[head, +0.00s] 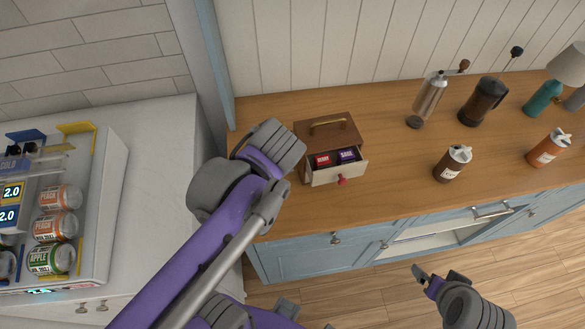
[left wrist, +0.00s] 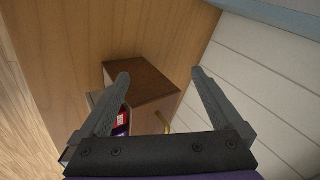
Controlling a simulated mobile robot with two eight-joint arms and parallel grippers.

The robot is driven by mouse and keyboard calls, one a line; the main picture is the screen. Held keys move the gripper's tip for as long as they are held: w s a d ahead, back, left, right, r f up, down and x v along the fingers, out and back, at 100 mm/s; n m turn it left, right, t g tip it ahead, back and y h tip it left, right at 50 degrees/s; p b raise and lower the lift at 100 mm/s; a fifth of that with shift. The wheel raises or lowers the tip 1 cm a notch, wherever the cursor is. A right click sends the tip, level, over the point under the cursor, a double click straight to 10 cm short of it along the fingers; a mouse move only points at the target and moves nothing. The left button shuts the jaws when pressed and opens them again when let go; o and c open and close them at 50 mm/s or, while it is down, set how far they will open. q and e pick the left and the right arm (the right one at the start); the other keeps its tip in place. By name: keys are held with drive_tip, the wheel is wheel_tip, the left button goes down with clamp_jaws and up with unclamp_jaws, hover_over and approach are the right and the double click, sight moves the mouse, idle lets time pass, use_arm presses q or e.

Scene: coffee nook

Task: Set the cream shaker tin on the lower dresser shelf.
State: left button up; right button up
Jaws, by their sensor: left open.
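I cannot make out a cream shaker tin in either view. An open, pale shelf space (head: 424,244) shows low in the front of the blue dresser (head: 318,262), below the wooden top. My left gripper (left wrist: 160,78) is open and empty in the left wrist view, its two fingers spread in front of a small brown wooden box (left wrist: 145,82). In the head view its fingers are hidden behind my own wrist, just left of that box (head: 328,132). My right gripper (head: 432,276) is in front of the dresser, low at the right; its jaw opening is unclear.
The box's drawer (head: 338,173) is pulled out, with red and purple packets inside. On the wooden top (head: 390,165) stand a brown bottle (head: 453,163), an orange bottle (head: 547,148), a grinder (head: 428,98), a dark press (head: 483,101) and a teal bottle (head: 543,98). A can rack (head: 95,215) stands left.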

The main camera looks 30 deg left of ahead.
use_arm(q)
drive_tip(key=s+d+f+n+h, duration=0.1)
drive_tip(key=s+d+f+n, duration=0.1)
drive_tip(key=f, duration=0.1)
drive_tip(key=s+d+f+n+h, duration=0.1)
drive_tip(key=s+d+f+n, duration=0.1)
drive_tip(key=d+f, duration=0.1)
drive_tip(key=s+d+f+n+h, duration=0.2)
drive_tip(key=d+f, duration=0.1)
drive_tip(key=shift+s+f, duration=0.1)
drive_tip(key=shift+f, duration=0.3)
